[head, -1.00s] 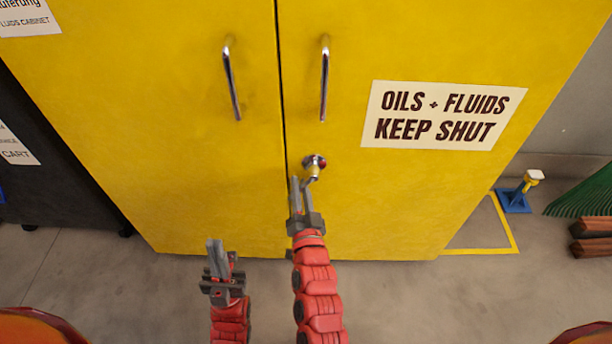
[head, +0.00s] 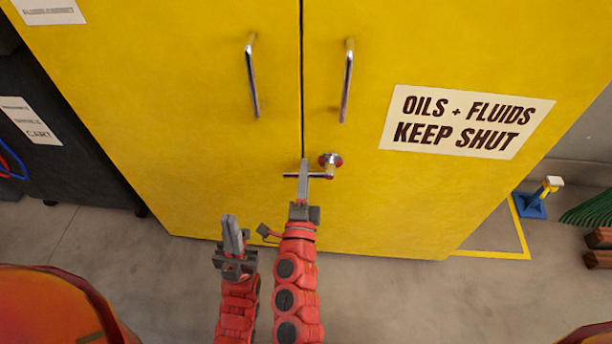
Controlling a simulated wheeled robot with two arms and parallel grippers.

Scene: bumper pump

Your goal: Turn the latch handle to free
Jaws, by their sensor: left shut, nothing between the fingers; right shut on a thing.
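The yellow cabinet (head: 215,150) fills most of the head view with both doors closed. Its chrome latch handle (head: 318,176) sits low on the right door beside the seam. The round red-and-chrome boss of the latch (head: 331,160) is at its right end, and the bar lies about level, pointing left across the seam. My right gripper (head: 303,172) is shut on the latch handle near the middle of the bar, and its fingers hide a short piece of it. My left gripper (head: 232,228) is shut and empty, lower left, apart from the handle.
Two upright chrome door pulls, left (head: 252,78) and right (head: 347,80), are above the latch. A sign (head: 465,122) is on the right door. A dark cart (head: 60,130) stands at left. A blue-based post (head: 533,203) and green bristles (head: 588,207) are at right.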

